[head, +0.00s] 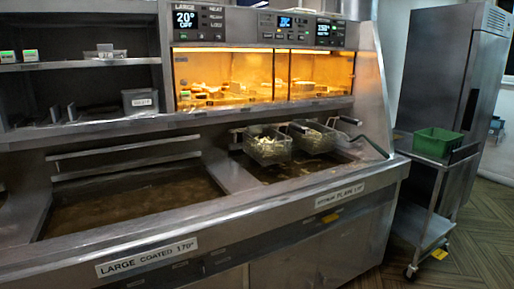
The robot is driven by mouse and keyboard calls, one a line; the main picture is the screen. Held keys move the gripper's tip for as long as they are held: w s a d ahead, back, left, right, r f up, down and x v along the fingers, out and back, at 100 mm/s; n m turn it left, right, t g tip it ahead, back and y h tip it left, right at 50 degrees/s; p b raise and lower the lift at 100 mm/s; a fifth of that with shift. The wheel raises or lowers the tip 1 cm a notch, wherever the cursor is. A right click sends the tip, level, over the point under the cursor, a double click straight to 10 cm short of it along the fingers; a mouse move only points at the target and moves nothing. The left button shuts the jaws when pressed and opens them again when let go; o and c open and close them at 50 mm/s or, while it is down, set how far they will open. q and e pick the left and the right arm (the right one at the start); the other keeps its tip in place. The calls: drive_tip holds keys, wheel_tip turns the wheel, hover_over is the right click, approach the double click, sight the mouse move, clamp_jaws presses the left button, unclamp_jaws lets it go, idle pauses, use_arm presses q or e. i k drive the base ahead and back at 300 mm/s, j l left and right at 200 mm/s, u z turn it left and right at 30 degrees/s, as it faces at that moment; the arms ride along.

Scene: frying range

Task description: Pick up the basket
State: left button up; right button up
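Two wire fry baskets hang side by side over the right fryer vat (275,172) in the head view. The left basket (268,150) and the right basket (314,140) both hold pale food that looks like chips. Their handles are dark and thin; the right one's handle runs down to the right toward the vat's edge, and other handle parts are too small to tell apart. Neither of my grippers shows in the head view, so nothing is seen touching the baskets.
A wide fryer vat (130,203) with dark oil lies to the left. A lit warming cabinet (262,75) stands above. A wheeled trolley (424,157) with a green tub (437,142) stands right, before a steel fridge (452,75). Floor (485,235) is clear at lower right.

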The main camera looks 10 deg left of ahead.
sight(268, 146)
drive_tip(key=i+l+u, duration=0.2)
drive_tip(key=u, duration=0.25)
drive_tip(key=i+l+u, duration=0.2)
drive_tip(key=u, duration=0.25)
drive_tip(key=k+l, duration=0.05)
drive_tip(key=l, duration=0.05)
